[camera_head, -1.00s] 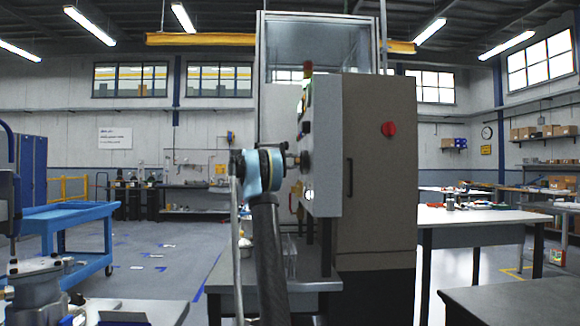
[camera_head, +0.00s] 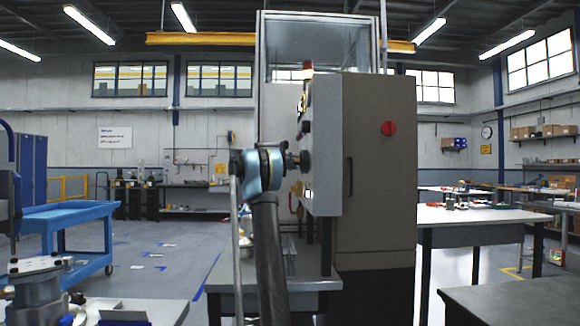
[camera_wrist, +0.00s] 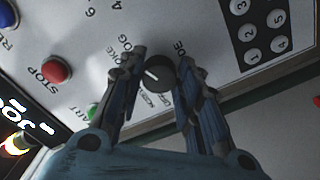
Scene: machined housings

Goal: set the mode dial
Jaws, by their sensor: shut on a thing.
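The mode dial (camera_wrist: 157,74) is a dark round knob with a white pointer line, on a light control panel (camera_wrist: 170,28) in the wrist view. My gripper (camera_wrist: 160,76) is shut on the dial, with one finger on each side of it. In the head view, my gripper (camera_head: 296,160) reaches the panel face of the grey machine cabinet (camera_head: 375,170) from the left. The dial itself cannot be made out clearly there.
A red STOP button (camera_wrist: 57,71), a green button (camera_wrist: 92,110), a keypad (camera_wrist: 262,32) and a lit display (camera_wrist: 22,125) sit close around the dial. A blue cart (camera_head: 65,225) stands at left, a white-topped table (camera_head: 480,216) at right.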

